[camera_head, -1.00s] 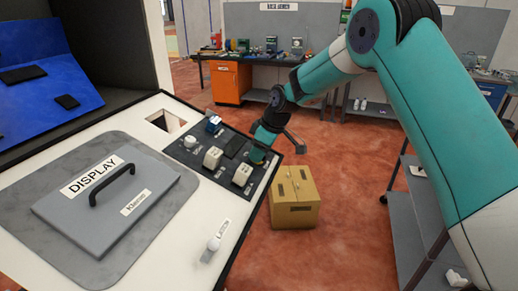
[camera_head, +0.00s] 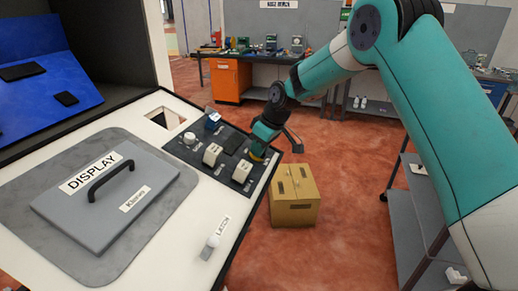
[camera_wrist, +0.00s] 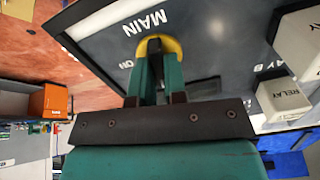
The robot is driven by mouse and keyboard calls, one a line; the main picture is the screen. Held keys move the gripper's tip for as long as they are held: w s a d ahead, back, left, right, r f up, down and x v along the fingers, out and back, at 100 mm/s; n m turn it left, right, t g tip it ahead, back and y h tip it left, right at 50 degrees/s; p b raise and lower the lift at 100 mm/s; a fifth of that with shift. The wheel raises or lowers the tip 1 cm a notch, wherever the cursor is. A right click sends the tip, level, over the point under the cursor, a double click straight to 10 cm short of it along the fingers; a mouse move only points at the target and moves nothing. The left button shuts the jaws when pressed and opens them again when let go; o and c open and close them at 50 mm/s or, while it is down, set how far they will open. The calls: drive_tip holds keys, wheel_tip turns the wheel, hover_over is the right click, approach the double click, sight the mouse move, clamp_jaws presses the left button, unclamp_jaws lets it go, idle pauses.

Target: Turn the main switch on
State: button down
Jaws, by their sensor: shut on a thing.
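The main switch (camera_wrist: 176,47) shows as a round yellow base on the dark panel, beside the "MAIN" lettering in the wrist view. A dark part, apparently its knob or lever, sits between my fingertips. In the head view only a bit of the yellow base (camera_head: 256,158) shows under my gripper (camera_head: 260,150), at the panel's right end. My gripper (camera_wrist: 155,52) points into the yellow base and is shut on the switch. An "ON" label (camera_wrist: 126,64) is partly visible beside the fingers. The fingers hide much of the switch, so its setting cannot be told.
White relay blocks (camera_head: 212,154) and (camera_head: 242,172) and a white knob (camera_head: 190,138) stand near on the dark panel. A lid marked DISPLAY (camera_head: 105,200) and a latch knob (camera_head: 210,247) lie left and front. A cardboard box (camera_head: 294,196) stands on the floor.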

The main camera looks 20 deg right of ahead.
drive_tip(key=m, duration=0.4)
drive_tip(key=shift+m, duration=0.3)
drive_tip(key=m, duration=0.3)
drive_tip(key=shift+w+d+r+m, duration=0.1)
drive_tip(key=shift+d+m, duration=0.05)
drive_tip(key=shift+m, duration=0.25)
drive_tip(key=m, duration=0.3)
drive_tip(key=shift+p, duration=0.3)
drive_tip(key=shift+d+m+p, duration=0.1)
drive_tip(key=shift+m+p, duration=0.25)
drive_tip(key=shift+m, duration=1.75)
drive_tip(key=c, duration=1.2)
unclamp_jaws()
drive_tip(key=shift+o, duration=0.2)
drive_tip(key=b+v, duration=0.4)
drive_tip(key=v, duration=1.3)
drive_tip(key=shift+r, duration=0.15)
